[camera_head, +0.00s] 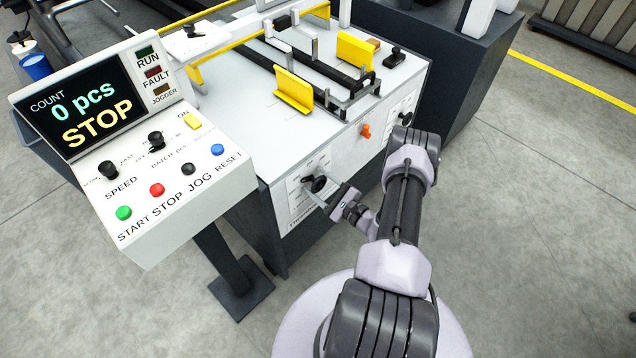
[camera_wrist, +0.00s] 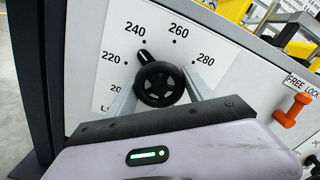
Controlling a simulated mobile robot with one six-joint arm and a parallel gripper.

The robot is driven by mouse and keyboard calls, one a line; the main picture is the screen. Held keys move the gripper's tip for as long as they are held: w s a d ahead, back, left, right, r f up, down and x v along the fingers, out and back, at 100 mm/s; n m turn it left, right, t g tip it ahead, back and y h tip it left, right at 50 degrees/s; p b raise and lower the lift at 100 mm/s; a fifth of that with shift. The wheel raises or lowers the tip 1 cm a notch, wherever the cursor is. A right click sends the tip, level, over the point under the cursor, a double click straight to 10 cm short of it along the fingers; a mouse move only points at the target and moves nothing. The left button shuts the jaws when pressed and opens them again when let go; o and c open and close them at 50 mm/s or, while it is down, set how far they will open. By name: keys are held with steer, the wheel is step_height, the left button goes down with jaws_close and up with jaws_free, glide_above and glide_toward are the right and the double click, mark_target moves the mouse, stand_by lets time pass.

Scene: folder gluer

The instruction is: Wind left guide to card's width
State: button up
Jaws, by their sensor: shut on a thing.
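A black handwheel (camera_wrist: 160,84) sits on a white dial plate (camera_wrist: 108,76) with marks from about 200 to 280. Its pointer is near 240. My gripper (camera_wrist: 158,92) has one finger on each side of the handwheel and is shut on it. In the head view the handwheel (camera_head: 316,184) is on the machine's front panel, with my gripper (camera_head: 322,196) at it. The left yellow guide (camera_head: 293,90) and the right yellow guide (camera_head: 355,51) stand apart on the machine top. I cannot tell a card between them.
An orange lock lever (camera_wrist: 292,110) marked FREE and LOCK is right of the dial. A control console (camera_head: 180,180) reads 0 pcs and STOP, left of my arm. Another black knob (camera_head: 405,117) is on the panel's right. Grey floor (camera_head: 540,200) is clear at right.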

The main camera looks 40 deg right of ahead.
steer(key=n, duration=0.4)
steer(key=shift+n, duration=0.3)
steer(key=n+p, duration=0.1)
steer(key=n, duration=0.2)
steer(key=shift+r+n, duration=0.15)
steer(key=shift+n, duration=0.15)
steer(key=n+p, duration=0.1)
steer(key=n, duration=0.3)
steer(key=shift+n+p, duration=0.5)
steer(key=shift+n, duration=1)
steer(key=o, duration=1.4)
steer(key=shift+c, duration=0.2)
